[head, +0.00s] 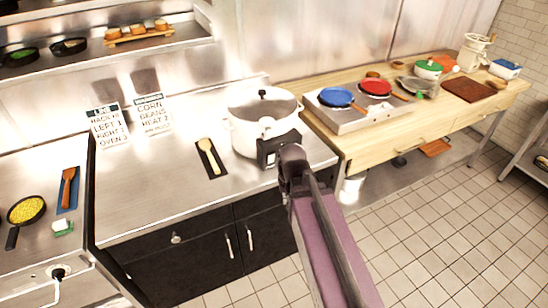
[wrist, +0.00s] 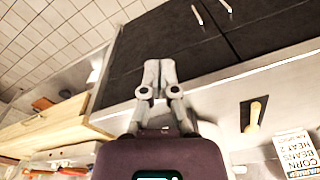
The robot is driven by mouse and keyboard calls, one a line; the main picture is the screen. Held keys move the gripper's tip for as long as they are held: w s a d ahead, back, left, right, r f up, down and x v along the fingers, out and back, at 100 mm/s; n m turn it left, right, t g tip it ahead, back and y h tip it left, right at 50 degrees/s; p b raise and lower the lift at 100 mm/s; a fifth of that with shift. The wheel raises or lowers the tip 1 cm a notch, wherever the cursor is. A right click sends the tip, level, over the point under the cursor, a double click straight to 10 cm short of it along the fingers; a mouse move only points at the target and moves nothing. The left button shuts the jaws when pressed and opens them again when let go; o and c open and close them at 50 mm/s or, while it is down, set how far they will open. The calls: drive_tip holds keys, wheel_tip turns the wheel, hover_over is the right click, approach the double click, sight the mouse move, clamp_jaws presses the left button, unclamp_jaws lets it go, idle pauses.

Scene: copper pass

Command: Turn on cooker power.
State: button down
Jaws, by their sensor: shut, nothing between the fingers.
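A white, round pot-like vessel (head: 243,137) with a lid and black knob stands at the right end of the steel counter; it looks like the cooker. A small black box with a pale patch (head: 268,152) shows at its front, beside my dark wrist joint; I cannot tell whether it belongs to the cooker. No power switch can be made out. My gripper (wrist: 158,65) is shut and empty in the wrist view, its grey fingertips together against the background of the dark cabinet front. In the head view my arm hides the fingers.
A wooden spoon on a black mat (head: 210,157) and two printed signs (head: 150,115) are left of the cooker. A wooden table (head: 360,148) to the right holds a two-plate hob (head: 347,124) with blue and red pans. The tiled floor (head: 440,235) in front is clear.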

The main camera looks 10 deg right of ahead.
sight(271, 159)
drive_tip(key=w+d+r+m+t+p, duration=0.1)
drive_tip(key=w+r+m+t+p, duration=0.1)
drive_tip(key=w+m, duration=0.4)
drive_tip(key=w+d+r+m+t+y+p, duration=0.1)
drive_tip(key=w+r+m+t+p, duration=0.1)
drive_tip(key=w+r+m, duration=0.2)
drive_tip(key=shift+w+d+m, duration=0.3)
drive_tip(key=shift+w+m, duration=1.4)
drive_tip(key=shift+w, duration=0.8)
drive_tip(key=shift+f, duration=0.2)
drive_tip(key=w+f+b, duration=0.2)
drive_tip(key=b, duration=0.1)
drive_tip(key=w+a+f+b, duration=0.1)
drive_tip(key=w+f+b, duration=0.1)
drive_tip(key=f+b, duration=0.1)
drive_tip(key=w+f+b, duration=0.2)
drive_tip(key=f, duration=0.1)
drive_tip(key=shift+w+a+f+b, duration=0.15)
drive_tip(key=shift+w+a+b, duration=0.1)
drive_tip(key=shift+a+b, duration=0.15)
drive_tip(key=shift+w+a, duration=0.15)
drive_tip(key=shift+w, duration=0.55)
drive_tip(key=shift+a, duration=0.1)
